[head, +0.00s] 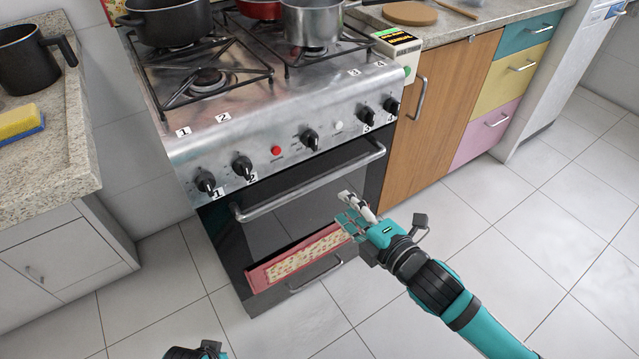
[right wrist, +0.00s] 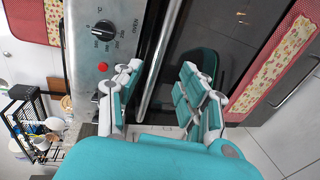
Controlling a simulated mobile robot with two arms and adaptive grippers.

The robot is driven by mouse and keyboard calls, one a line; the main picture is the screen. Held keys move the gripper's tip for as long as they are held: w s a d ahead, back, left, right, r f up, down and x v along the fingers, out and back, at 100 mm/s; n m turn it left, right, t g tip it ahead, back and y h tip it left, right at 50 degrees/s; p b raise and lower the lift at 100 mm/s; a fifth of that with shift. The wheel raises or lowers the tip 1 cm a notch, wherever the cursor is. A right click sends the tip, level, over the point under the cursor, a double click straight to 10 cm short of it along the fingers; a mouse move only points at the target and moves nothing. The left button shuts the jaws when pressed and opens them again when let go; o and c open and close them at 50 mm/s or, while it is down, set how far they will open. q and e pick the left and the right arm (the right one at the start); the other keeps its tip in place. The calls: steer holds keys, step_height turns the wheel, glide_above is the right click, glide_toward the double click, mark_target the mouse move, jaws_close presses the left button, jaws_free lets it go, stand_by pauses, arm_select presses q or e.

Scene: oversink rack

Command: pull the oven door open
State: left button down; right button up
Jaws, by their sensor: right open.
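The oven door (head: 290,232) is dark and shut on the front of the steel stove. Its metal bar handle (head: 262,209) runs across the top of the door. My right gripper (head: 352,214) is open, in front of the right part of the door, appearing just below the handle in the head view. In the right wrist view, the handle (right wrist: 152,75) lies between the two spread fingers of the gripper (right wrist: 165,95). I cannot tell whether the fingers touch it. Only a small teal and black part of my left arm shows at the bottom edge; its fingers are not visible.
A pink-bordered patterned cloth (head: 300,257) shows low on the oven front. Pots, including a steel pot (head: 312,25), stand on the stove. A control knob (head: 310,139) sits above the handle. The tiled floor (head: 500,250) in front is clear.

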mark_target(321, 185)
steer(key=b+x, duration=0.1)
steer(key=x, duration=0.9)
steer(key=shift+b, duration=0.3)
arm_select(q)
step_height(321, 185, up, 7)
steer(key=shift+s+f, duration=0.15)
steer(key=shift+s, duration=0.1)
arm_select(e)
steer(key=shift+w+a+f, duration=0.1)
steer(key=shift+w+a, duration=0.2)
steer(key=shift+w, duration=0.2)
arm_select(q)
steer(key=shift+a, duration=0.1)
arm_select(e)
jaws_close()
arm_select(q)
steer(key=shift+f, duration=0.1)
